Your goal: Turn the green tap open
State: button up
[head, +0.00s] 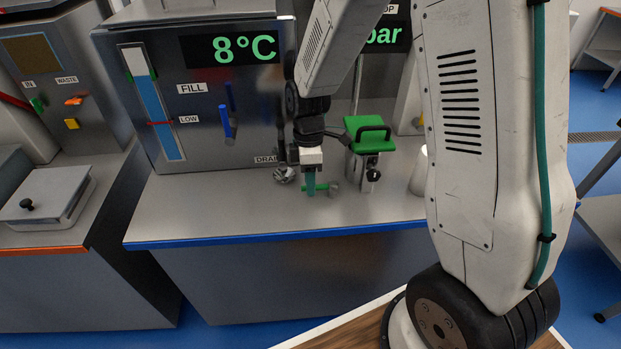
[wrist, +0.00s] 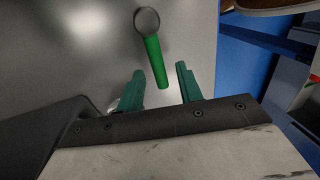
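A green tap handle (wrist: 155,62) reaches out from a round grey post (wrist: 147,20) in the wrist view. In the head view the same green handle (head: 322,187) is low over the steel bench, partly hidden by my gripper (head: 310,190). In the wrist view my gripper (wrist: 159,70) is open, with its teal fingers apart. The free end of the green handle lies between the two fingertips, with a gap visible on each side. Whether the fingers are low enough to straddle it fully is hard to tell.
A steel tank (head: 190,110) with a level gauge and a blue FILL lever (head: 227,122) stands behind. A green-topped clamp device (head: 370,130) stands right of my gripper. A small green handle (head: 38,104) is by the IN label at left. The bench front (head: 230,215) is clear.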

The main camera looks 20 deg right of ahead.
grip_shut()
jog(key=shift+s+a+n, duration=0.2)
jog(key=shift+s+n, duration=0.35)
jog(key=shift+n, duration=0.65)
jog(key=shift+s+n+h, duration=0.4)
jog(key=shift+s+n, duration=0.15)
jog(key=shift+n, duration=0.55)
grip_release()
jog(key=shift+w+r, duration=0.25)
jog(key=shift+r, duration=1.05)
jog(key=shift+w+r, duration=0.25)
jog(key=shift+r, duration=1)
jog(key=shift+w+r, duration=0.25)
jog(key=shift+r, duration=1.05)
jog(key=shift+c, duration=0.4)
